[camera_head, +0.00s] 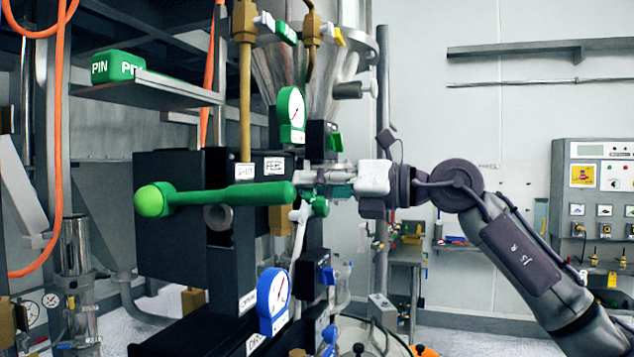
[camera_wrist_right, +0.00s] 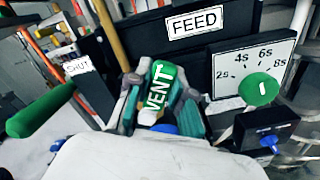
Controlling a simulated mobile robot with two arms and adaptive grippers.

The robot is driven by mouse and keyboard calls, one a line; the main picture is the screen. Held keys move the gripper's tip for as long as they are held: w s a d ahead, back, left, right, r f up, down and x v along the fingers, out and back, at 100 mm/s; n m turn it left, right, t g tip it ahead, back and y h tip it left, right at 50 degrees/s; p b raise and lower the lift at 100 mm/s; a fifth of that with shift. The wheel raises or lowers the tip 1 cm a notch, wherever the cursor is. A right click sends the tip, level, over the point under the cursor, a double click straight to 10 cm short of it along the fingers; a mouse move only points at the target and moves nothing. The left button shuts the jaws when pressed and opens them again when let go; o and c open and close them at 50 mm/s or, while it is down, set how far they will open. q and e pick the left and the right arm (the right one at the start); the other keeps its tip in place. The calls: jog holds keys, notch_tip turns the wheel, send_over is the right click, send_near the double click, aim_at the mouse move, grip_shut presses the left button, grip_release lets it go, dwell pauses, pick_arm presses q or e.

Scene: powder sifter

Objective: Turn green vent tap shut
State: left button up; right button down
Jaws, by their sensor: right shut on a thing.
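The green vent tap (camera_wrist_right: 160,88), marked VENT in white, sits between the fingers of my right gripper (camera_wrist_right: 158,108) in the wrist view. The teal pads lie along both sides of the tap, and the gripper is shut on it. A blue part shows just below the tap. In the head view my right gripper (camera_head: 322,178) reaches in from the right at the front of the machine. It hides most of the tap there. How far the tap is turned cannot be told. My left gripper is not in view.
A long green lever (camera_head: 235,194) with a ball end stretches left beside the gripper. A green-rimmed gauge (camera_head: 291,114) stands just above, a blue-rimmed gauge (camera_head: 273,300) below. The wrist view shows a FEED label (camera_wrist_right: 196,22) and a dial with a green knob (camera_wrist_right: 258,89).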

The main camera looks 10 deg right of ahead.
jog(key=shift+w+d+f+m, duration=0.2)
jog(key=shift+w+f+m, duration=0.1)
jog(key=shift+m, duration=0.7)
jog(key=m, duration=0.1)
jog(key=w+f+m, duration=0.1)
jog(key=m, duration=0.1)
jog(key=shift+d+f+m, duration=0.15)
jog(key=shift+d+m, duration=0.15)
jog(key=shift+d, duration=0.05)
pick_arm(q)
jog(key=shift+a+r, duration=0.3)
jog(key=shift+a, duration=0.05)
pick_arm(e)
jog(key=shift+w+d+f+m, duration=0.1)
jog(key=shift+f+m, duration=0.35)
jog(key=shift+m, duration=0.6)
jog(key=shift+w+d+f+m, duration=0.1)
jog(key=shift+f+m, duration=0.35)
jog(key=shift+m, duration=0.65)
jog(key=shift+w+f+m, duration=0.1)
jog(key=shift+f+m, duration=0.35)
jog(key=shift+m, duration=0.6)
jog(key=c, duration=1)
grip_release()
jog(key=shift+f, duration=0.1)
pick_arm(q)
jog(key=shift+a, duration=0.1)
pick_arm(e)
jog(key=v, duration=1.2)
